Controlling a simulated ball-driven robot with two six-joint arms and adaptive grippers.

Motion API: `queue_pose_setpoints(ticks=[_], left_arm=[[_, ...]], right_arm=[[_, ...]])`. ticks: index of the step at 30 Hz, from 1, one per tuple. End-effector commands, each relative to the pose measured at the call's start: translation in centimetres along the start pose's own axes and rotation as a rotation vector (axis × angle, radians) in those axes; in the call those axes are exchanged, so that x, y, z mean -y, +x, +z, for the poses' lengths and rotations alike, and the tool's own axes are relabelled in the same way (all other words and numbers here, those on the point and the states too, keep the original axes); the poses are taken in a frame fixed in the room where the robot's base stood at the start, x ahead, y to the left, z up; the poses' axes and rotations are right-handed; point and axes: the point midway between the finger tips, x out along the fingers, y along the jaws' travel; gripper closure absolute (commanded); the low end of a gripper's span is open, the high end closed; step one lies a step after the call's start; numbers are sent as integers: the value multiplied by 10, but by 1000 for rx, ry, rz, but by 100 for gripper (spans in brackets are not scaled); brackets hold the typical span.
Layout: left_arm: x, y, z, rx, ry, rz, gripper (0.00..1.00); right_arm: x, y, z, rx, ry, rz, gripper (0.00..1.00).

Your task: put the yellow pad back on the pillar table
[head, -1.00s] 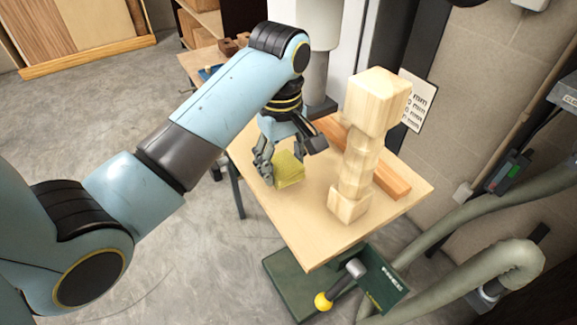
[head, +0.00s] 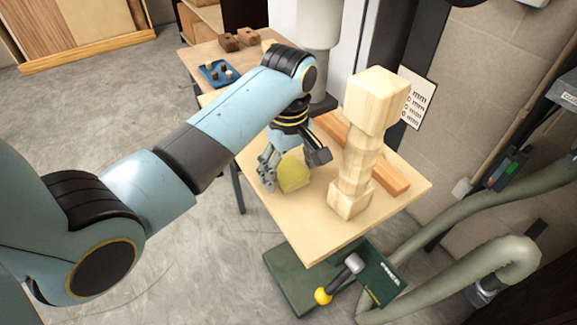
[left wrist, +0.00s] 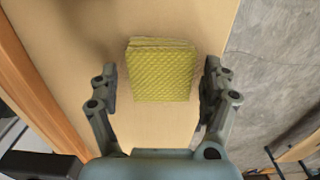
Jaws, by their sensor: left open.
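The yellow pad (head: 292,175) lies on the light wooden table top (head: 300,225), on the pillar table. It shows as a textured square in the left wrist view (left wrist: 161,74). My left gripper (head: 291,171) is open, with its fingers on either side of the pad. In the left wrist view the left gripper (left wrist: 160,88) shows a gap between each finger and the pad. My right gripper is not in view.
A bench with a blue tray (head: 215,72) stands at the back. A yellow-knobbed lever (head: 340,282) sits below the table front.

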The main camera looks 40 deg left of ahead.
Motion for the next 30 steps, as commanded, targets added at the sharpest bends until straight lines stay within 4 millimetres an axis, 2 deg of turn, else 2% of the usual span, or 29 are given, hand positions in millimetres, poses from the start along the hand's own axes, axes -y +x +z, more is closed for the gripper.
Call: queue_pose_setpoints(ticks=[5,12,18,30], left_arm=[[-1,-7,-1,-1,0,2,19],[-1,-47,-1,-3,0,4,19],[0,-71,-1,-2,0,2,19],[0,-76,0,-1,0,0,19]], right_arm=[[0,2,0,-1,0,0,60],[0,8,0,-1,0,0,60],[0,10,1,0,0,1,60],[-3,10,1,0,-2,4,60]])
